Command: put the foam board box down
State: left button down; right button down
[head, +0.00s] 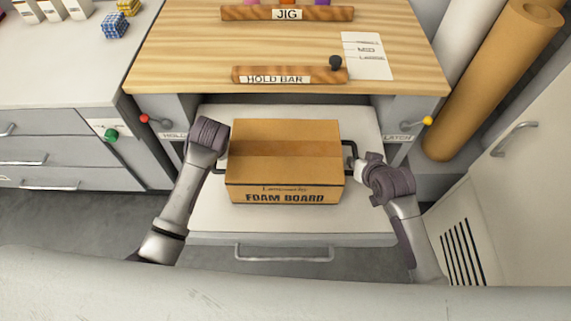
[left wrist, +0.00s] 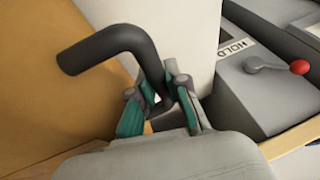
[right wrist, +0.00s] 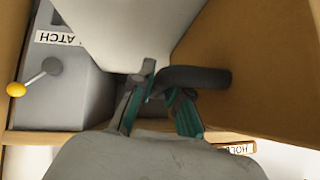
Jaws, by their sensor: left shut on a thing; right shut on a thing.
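The foam board box (head: 285,165) is a closed brown carton with FOAM BOARD printed on its front. It sits level over the pulled-out white drawer top (head: 215,215); I cannot tell whether it touches. A black handle sticks out of each side. My left gripper (left wrist: 168,105) is shut on the left handle (left wrist: 115,45); in the head view its fingers are mostly hidden by its wrist. My right gripper (head: 355,163) is shut on the right handle (head: 348,148), which also shows in the right wrist view (right wrist: 200,77). The box's underside is hidden.
Behind is a wooden bench top (head: 190,50) with a JIG bar (head: 240,13) and a HOLD BAR (head: 255,75). A red-knobbed HOLD lever (head: 145,118) and a yellow-knobbed LATCH lever (head: 427,120) flank the drawer. A brown roll (head: 490,80) leans at right.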

pick_arm(q)
jog(key=c, duration=1.2)
grip_release()
pick_arm(e)
jog(key=c, duration=1.2)
grip_release()
pick_arm(q)
jog(key=shift+o, duration=0.2)
pick_arm(e)
jog(key=shift+o, duration=0.2)
jog(key=shift+s+r, duration=0.1)
jog(key=shift+s, duration=0.05)
pick_arm(q)
jog(key=v, duration=1.2)
pick_arm(e)
jog(key=v, duration=1.1)
jog(key=shift+s+r, duration=0.2)
jog(key=shift+s, duration=0.05)
pick_arm(q)
jog(key=shift+s+f, duration=0.1)
jog(key=shift+f, duration=0.05)
pick_arm(e)
jog(key=shift+s+d+f, duration=0.1)
